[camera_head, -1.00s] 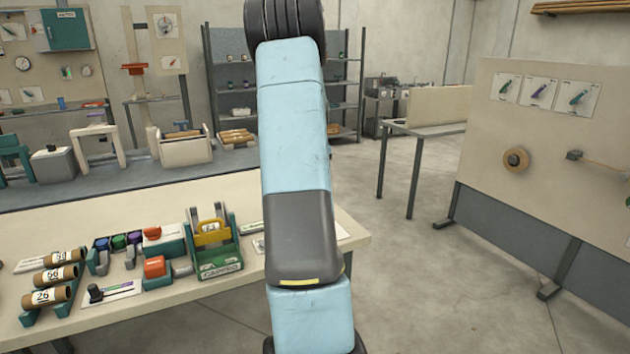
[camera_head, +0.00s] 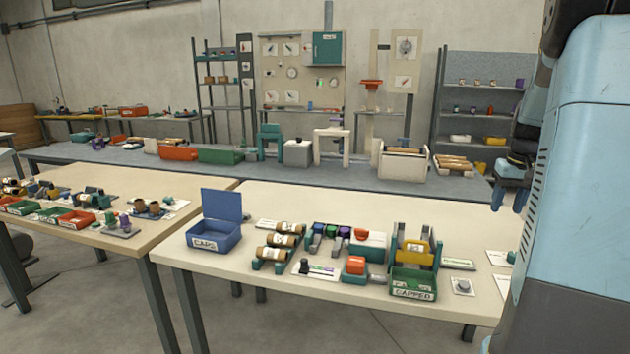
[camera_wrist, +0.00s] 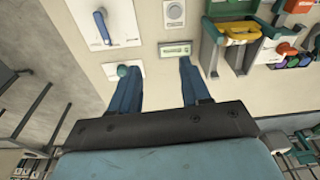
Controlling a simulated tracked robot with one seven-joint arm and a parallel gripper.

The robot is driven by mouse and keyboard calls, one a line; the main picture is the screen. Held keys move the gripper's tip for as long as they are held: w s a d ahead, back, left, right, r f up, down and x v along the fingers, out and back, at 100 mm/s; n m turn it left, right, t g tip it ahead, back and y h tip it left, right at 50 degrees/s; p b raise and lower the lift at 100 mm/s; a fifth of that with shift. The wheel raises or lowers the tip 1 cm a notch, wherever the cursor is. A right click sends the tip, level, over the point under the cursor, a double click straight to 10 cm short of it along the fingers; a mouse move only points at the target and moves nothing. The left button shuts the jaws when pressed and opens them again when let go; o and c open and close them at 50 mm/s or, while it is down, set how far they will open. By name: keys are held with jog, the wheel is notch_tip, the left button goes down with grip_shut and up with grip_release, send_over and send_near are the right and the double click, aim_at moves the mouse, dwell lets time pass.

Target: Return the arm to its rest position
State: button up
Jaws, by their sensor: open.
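My arm (camera_head: 572,180) stands large at the right edge of the head view, light blue, with its upper part cut off by the frame. My gripper (camera_wrist: 158,85) shows in the wrist view as two blue fingers set well apart with nothing between them. It is over the cream table, near a small green-and-white label plate (camera_wrist: 174,49). In the head view a part of the blue gripper (camera_head: 514,180) hangs left of the arm, above the right end of the table and clear of it.
A wooden table (camera_head: 110,185) is at left. A long grey bench (camera_head: 330,172) runs behind.

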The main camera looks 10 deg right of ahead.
jog(key=s+a+r+n+t, duration=0.1)
jog(key=s+a+r, duration=0.25)
jog(key=a, duration=0.65)
jog(key=s+a+r+n+t, duration=0.1)
jog(key=s+a+r, duration=0.3)
jog(key=a, duration=0.5)
jog(key=s+a+f+n+t, duration=0.1)
jog(key=s+a+f+t, duration=0.1)
jog(key=s+a, duration=0.9)
jog(key=s, duration=0.2)
jog(key=shift+s+a, duration=0.3)
jog(key=shift+a, duration=0.1)
jog(key=shift+c, duration=0.4)
